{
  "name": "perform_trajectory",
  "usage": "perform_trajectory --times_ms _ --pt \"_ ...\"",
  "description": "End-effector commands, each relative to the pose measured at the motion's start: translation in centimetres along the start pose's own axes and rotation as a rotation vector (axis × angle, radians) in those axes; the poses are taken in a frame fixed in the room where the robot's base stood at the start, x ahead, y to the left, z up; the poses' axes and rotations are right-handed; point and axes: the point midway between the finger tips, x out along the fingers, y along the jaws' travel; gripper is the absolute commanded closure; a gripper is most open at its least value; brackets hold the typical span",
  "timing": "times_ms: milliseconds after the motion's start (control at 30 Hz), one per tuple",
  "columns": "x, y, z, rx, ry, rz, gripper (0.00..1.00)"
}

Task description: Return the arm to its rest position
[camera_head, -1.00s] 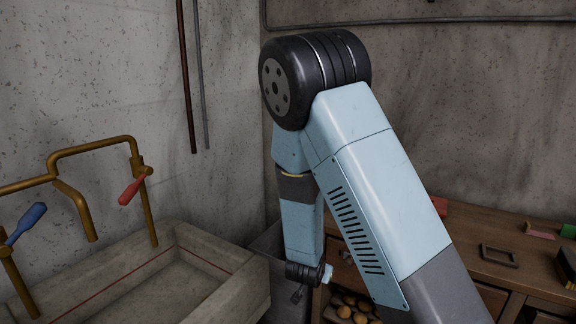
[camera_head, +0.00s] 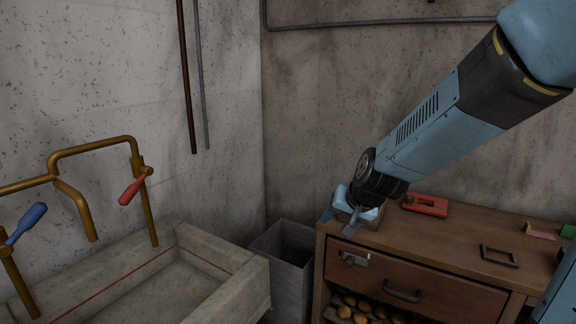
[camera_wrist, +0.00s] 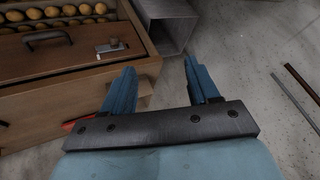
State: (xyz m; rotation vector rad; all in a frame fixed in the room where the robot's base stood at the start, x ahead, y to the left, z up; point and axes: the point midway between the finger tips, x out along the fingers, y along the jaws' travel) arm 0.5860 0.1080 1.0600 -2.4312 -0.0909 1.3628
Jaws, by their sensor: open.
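My gripper (camera_head: 345,217) is at the left end of the wooden bench in the head view, at the end of my blue arm, which comes in from the upper right. In the wrist view my gripper (camera_wrist: 160,88) shows two blue fingers spread apart with nothing between them. Beyond the fingers are the bench's left side and a grey bin (camera_wrist: 168,22). From these views I cannot tell whether the fingers touch the bench.
The wooden bench (camera_head: 450,238) carries a red object (camera_head: 425,205), a small dark frame (camera_head: 499,256) and coloured blocks (camera_head: 540,232). Its drawer (camera_head: 410,285) is shut. A grey bin (camera_head: 287,262) stands between the bench and a stone sink (camera_head: 250,285) with brass taps (camera_head: 95,145). Concrete walls stand behind.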

Motion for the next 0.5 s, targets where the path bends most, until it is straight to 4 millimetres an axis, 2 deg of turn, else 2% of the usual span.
perform_trajectory --times_ms 33,267,500 --pt "-1.7 0.3 -0.1 -0.014 0.002 -0.006 0.4" --pt "-8.2 2.0 1.0 -0.103 -0.019 0.007 0.4" --pt "-14.6 4.5 3.3 -0.188 -0.033 0.072 0.4"
